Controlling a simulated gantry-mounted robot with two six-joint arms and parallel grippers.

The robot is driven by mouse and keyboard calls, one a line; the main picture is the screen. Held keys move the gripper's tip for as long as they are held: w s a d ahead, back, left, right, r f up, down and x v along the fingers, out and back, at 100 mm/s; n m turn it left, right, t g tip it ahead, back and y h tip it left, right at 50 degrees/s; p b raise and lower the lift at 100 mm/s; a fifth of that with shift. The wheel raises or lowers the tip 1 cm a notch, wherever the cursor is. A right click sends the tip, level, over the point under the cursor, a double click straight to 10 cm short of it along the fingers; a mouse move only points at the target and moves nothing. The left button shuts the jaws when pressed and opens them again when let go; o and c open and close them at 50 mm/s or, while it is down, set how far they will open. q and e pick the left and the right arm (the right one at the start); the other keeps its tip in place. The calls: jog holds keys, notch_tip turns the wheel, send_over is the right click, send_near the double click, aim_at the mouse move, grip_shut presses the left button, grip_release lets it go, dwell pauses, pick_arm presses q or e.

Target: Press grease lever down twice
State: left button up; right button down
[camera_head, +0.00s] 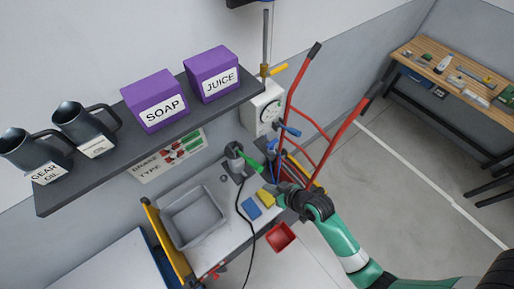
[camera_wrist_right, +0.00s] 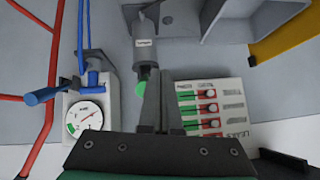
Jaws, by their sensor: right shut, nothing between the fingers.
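The grease lever (camera_head: 251,162) is a green handle that slants down to the right from a grey pump body (camera_head: 236,152) at the back of the bench. In the right wrist view the pump body carries a small label (camera_wrist_right: 145,44), and the green lever end (camera_wrist_right: 141,89) shows just left of my fingers. My right gripper (camera_head: 276,184) is shut and empty, close to the lever's end on its lower right. It also shows in the right wrist view (camera_wrist_right: 157,95), where its fingers hide part of the lever. I cannot tell whether they touch it. My left gripper is out of view.
The bench holds a grey tray (camera_head: 193,217), a blue block (camera_head: 250,208) and a yellow block (camera_head: 266,198). A red hand truck (camera_head: 338,135) and a gauge box (camera_head: 264,107) stand close behind. A shelf (camera_head: 80,187) with jugs and purple boxes overhangs left.

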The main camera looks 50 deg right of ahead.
pick_arm(q)
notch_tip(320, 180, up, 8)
jog(key=p, duration=0.5)
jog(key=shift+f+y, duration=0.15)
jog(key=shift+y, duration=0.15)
pick_arm(e)
jog(key=w+d+r, duration=0.1)
jog(key=d+r, duration=0.1)
jog(key=r, duration=0.3)
jog(key=w+d+r+m, duration=0.1)
jog(key=w+d+r, duration=0.1)
jog(key=r, duration=0.4)
jog(key=shift+w+d+r+t+h, duration=0.15)
jog(key=shift+w+d+t+h, duration=0.15)
jog(key=shift+d+t+h, duration=0.15)
